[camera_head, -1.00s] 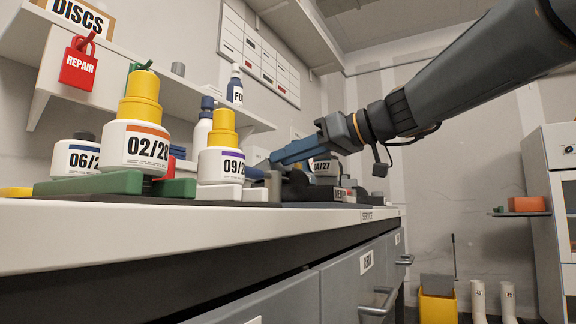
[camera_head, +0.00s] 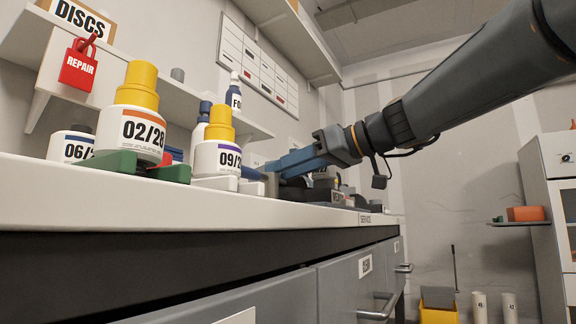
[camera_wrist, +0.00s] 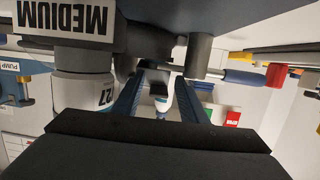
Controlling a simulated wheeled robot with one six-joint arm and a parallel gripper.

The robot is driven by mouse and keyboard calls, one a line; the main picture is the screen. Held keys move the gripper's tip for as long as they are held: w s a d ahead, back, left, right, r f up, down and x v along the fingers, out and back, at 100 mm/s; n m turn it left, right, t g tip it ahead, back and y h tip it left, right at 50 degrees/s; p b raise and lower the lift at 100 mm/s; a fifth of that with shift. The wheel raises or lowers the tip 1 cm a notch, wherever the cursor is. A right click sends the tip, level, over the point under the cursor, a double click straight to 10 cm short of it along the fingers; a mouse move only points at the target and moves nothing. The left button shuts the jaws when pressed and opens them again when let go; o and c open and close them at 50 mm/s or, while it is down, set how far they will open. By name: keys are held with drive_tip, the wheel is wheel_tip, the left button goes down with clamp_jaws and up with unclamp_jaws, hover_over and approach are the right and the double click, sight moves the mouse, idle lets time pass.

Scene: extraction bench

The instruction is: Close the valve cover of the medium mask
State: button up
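In the wrist view an upside-down label reading MEDIUM (camera_wrist: 65,18) is at the top left. Dark grey rounded parts beside it, probably the medium mask (camera_wrist: 200,52), hang over my fingers. My gripper (camera_wrist: 160,80) shows two blue fingers with a gap between them. A small dark part lies in line with the gap; I cannot tell whether it is touched or is the valve cover. In the head view my gripper (camera_head: 268,168) reaches low over the bench, next to dark mask parts (camera_head: 325,185). My arm partly hides them, and the valve cover is not clear.
Yellow-capped bottles marked 02/28 (camera_head: 130,135) and 09 (camera_head: 216,158) stand left on the white bench (camera_head: 180,212). In the wrist view a 27-marked container (camera_wrist: 85,92) is close left of the fingers.

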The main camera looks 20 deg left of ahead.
drive_tip(key=shift+d+r, duration=0.15)
drive_tip(key=shift+r, duration=0.15)
drive_tip(key=shift+s+d+r, duration=0.1)
drive_tip(key=shift+d+r, duration=0.1)
drive_tip(key=shift+d, duration=0.25)
drive_tip(key=p+v, duration=0.2)
drive_tip(key=v, duration=0.4)
drive_tip(key=shift+d, duration=0.4)
drive_tip(key=shift+s, duration=0.1)
